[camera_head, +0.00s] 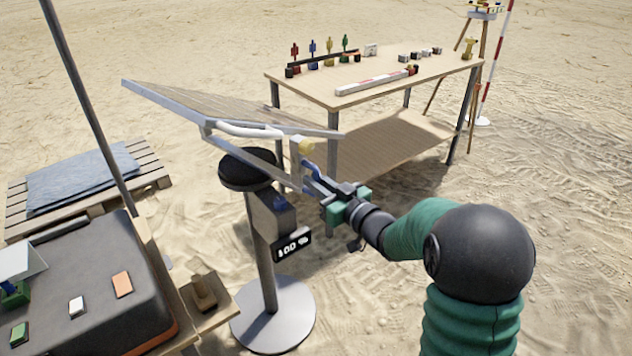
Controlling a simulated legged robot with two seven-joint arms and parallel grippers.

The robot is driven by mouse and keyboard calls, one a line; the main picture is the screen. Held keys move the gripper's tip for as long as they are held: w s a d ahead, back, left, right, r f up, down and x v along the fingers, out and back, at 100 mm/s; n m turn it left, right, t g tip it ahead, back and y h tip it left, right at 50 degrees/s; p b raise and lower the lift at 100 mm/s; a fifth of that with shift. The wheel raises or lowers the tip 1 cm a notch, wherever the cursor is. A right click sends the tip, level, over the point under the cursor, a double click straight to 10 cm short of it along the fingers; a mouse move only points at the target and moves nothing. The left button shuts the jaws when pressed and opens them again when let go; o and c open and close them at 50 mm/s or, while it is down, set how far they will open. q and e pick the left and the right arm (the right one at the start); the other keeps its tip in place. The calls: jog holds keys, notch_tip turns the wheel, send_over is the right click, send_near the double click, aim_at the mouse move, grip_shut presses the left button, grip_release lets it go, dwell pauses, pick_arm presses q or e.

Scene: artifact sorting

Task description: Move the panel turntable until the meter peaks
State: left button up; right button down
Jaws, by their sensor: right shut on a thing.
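The panel (215,105) is a tilted flat plate with a pale metal frame and a white bar handle (245,130). It sits over a black round turntable (247,170) on a grey post with a round base. The meter (293,246) on the post is a small black display that appears to read 100 %. My right gripper (308,174) is shut at the panel's near right corner, by a small yellow part (302,146). Its fingers partly hide what they hold, which looks like the panel's frame. My left gripper is not in view.
A wooden table (310,84) behind carries small coloured figures, blocks and a red-and-white bar. A dark case (95,270) with small items stands at the lower left, near a pallet (150,165). A tripod (478,75) stands at the back right. Open sand lies right.

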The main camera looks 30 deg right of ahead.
dwell(0.8)
jog(key=d, duration=0.1)
jog(key=w+d+p, duration=0.1)
jog(key=d, duration=0.1)
jog(key=d+p, duration=0.1)
jog(key=shift+w+d, duration=0.15)
jog(key=shift+w, duration=0.2)
jog(key=c, duration=1.4)
grip_release()
jog(key=shift+s, duration=0.1)
jog(key=s+d+p, duration=0.1)
jog(key=s+p, duration=0.2)
jog(key=s, duration=1.3)
jog(key=shift+s+d, duration=0.3)
jog(key=shift+d, duration=0.05)
jog(key=shift+f, duration=0.1)
